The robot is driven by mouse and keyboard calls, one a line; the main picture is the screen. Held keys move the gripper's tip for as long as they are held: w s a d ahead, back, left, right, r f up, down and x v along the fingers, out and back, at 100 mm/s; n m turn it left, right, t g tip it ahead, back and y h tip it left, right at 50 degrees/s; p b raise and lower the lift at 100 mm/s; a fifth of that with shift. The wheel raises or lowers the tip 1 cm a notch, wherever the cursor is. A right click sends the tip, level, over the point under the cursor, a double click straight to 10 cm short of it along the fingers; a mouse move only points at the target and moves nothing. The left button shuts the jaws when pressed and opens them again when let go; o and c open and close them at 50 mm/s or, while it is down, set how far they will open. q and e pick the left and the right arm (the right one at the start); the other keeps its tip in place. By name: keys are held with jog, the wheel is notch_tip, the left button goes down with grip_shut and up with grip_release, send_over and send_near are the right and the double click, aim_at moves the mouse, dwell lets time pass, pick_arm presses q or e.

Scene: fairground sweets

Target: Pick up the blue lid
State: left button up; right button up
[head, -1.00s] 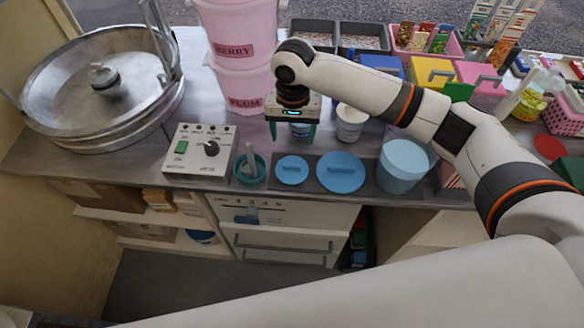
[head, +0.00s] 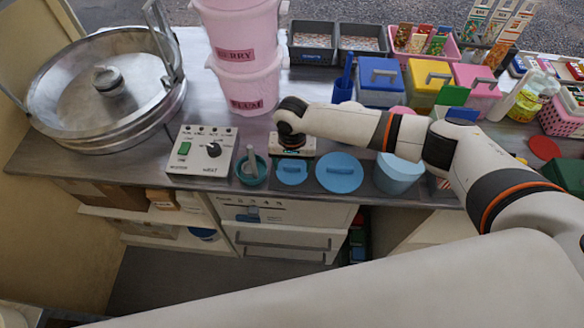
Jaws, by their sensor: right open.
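Two blue lids with handles lie flat on a dark mat near the counter's front edge. The smaller blue lid (head: 291,173) is on the left and the larger blue lid (head: 340,174) is just right of it. My right gripper (head: 292,152) points down right at the far edge of the smaller lid and overlaps it in the picture. It is open with nothing held; its fingers are mostly hidden, and I cannot tell whether they touch the lid. My left gripper is not in view.
A teal mortar with pestle (head: 250,170) stands close left of the smaller lid, beside a control box (head: 203,152). A light-blue tub (head: 398,175) stands to the right. Pink buckets (head: 247,85) and coloured boxes (head: 380,84) stand behind.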

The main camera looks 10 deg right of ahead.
jog(key=c, duration=1.1)
jog(key=shift+o, duration=0.2)
jog(key=shift+r, duration=0.1)
